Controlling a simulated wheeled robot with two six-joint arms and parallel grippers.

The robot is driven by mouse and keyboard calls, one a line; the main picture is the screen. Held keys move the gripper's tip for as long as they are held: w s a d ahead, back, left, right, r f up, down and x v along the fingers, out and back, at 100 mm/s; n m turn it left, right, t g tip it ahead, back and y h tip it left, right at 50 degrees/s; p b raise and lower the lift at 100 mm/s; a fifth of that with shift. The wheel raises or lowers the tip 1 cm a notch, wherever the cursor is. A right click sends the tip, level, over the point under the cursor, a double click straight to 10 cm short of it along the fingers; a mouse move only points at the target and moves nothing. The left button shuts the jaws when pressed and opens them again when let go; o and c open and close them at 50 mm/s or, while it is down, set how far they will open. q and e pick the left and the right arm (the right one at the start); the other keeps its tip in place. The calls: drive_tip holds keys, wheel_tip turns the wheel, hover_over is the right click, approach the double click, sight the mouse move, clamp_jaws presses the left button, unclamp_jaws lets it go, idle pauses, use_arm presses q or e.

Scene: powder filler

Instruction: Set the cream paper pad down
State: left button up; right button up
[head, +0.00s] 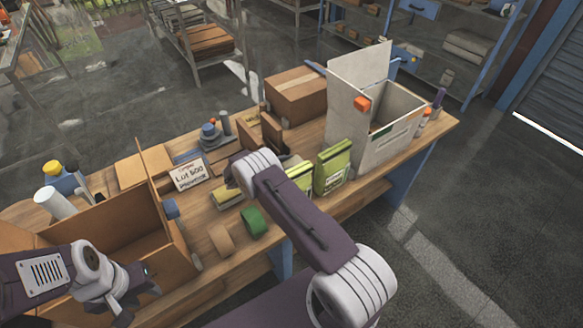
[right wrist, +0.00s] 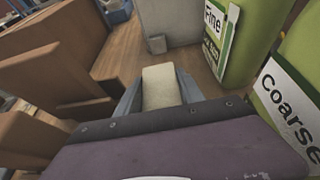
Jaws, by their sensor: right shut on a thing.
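The cream paper pad (right wrist: 161,88) shows in the right wrist view as a small pale block. My right gripper (right wrist: 158,78) is shut on it, with one grey finger on each side. The wood tabletop (right wrist: 128,42) lies beyond the pad; I cannot tell whether the pad touches it. In the head view my right arm reaches over the table, and its gripper and the pad cannot be made out there. My left gripper (head: 125,292) is at the lower left, by the open cardboard box (head: 120,222); its jaw opening is unclear.
Green bags labelled Fine (right wrist: 222,45) and Coarse (right wrist: 290,110) stand close on the right. Brown cardboard pieces (right wrist: 45,75) crowd the left. In the head view, a large pale open box (head: 372,142) occupies the table's right end.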

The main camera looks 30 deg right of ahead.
sight(292, 163)
wheel_tip(292, 163, up, 9)
drive_tip(key=shift+f, duration=0.2)
